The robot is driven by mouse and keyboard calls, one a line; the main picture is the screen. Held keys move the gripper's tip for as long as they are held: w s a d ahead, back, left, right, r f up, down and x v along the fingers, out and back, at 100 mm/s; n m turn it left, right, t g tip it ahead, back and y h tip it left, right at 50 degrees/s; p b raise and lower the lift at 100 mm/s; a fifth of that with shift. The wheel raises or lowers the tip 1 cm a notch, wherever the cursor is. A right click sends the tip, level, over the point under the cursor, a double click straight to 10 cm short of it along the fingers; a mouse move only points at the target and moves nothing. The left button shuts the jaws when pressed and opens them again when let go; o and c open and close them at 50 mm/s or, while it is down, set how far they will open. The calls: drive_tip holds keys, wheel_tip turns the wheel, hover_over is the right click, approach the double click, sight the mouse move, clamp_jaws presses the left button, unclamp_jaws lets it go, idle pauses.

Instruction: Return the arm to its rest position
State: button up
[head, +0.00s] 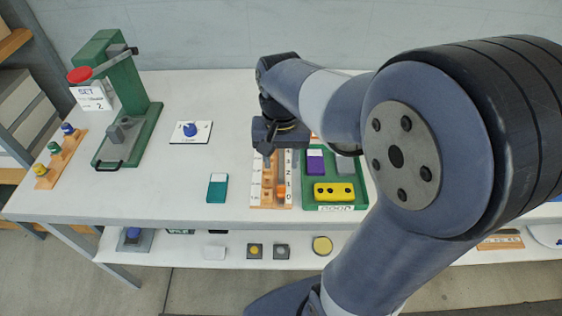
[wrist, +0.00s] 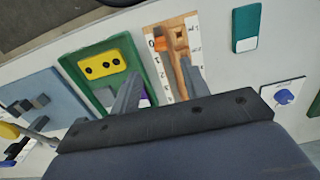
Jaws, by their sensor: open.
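My arm (head: 400,215) fills the right of the head view and reaches over the white table. My gripper (head: 268,154) points down above the wooden rack with numbered white strips (head: 284,190). In the wrist view its two fingers (wrist: 158,72) are spread apart with nothing between them. The rack (wrist: 178,45) shows beyond the fingertips, with an orange piece on it. I cannot tell the exact height of the fingers above it.
The green tray (head: 363,190) holds a yellow block (head: 334,192) and a purple-and-white block (head: 315,162). A teal block (head: 217,188), a blue knob on a white plate (head: 190,131) and a green press (head: 143,99) stand left. Bare table lies between them.

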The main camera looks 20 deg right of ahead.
sight(281, 194)
drive_tip(key=shift+f, duration=0.1)
wheel_tip(281, 194, down, 11)
drive_tip(key=shift+f, duration=0.1)
drive_tip(key=shift+w+d+r, duration=0.15)
drive_tip(key=shift+w+d, duration=0.05)
drive_tip(key=shift+w, duration=0.4)
drive_tip(key=shift+w+d+r, duration=0.1)
drive_tip(key=shift+w+d, duration=0.1)
drive_tip(key=shift+w, duration=0.4)
drive_tip(key=shift+w+d, duration=0.2)
drive_tip(key=shift+w, duration=0.45)
